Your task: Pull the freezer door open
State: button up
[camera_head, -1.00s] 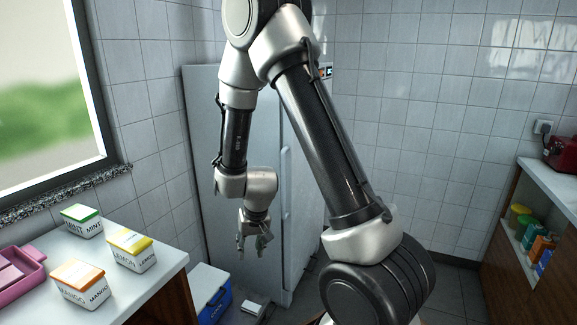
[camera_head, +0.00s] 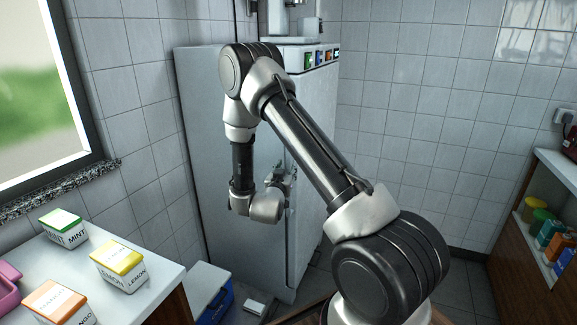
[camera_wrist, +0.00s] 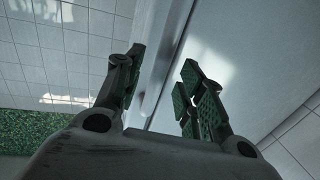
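The freezer (camera_head: 215,130) is a tall pale grey cabinet against the back wall, and its door looks shut. My gripper (camera_head: 283,172) is raised at the upper part of the handle. In the wrist view, my gripper (camera_wrist: 160,88) is open with its green-padded fingers apart. The pale handle strip (camera_wrist: 153,85) shows between the fingers, with the door surface beyond. I cannot tell whether the fingers touch it.
A counter (camera_head: 160,280) at left holds a mint box (camera_head: 63,228), a lemon box (camera_head: 119,267) and a mango box (camera_head: 58,304). A blue bin (camera_head: 218,306) and a small white box (camera_head: 256,304) sit on the floor near the freezer. A shelf (camera_head: 545,215) stands at right.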

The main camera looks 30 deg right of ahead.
jog(key=x, duration=0.3)
jog(key=shift+w+d, duration=0.2)
jog(key=shift+w, duration=0.1)
jog(key=shift+c, duration=0.3)
grip_shut()
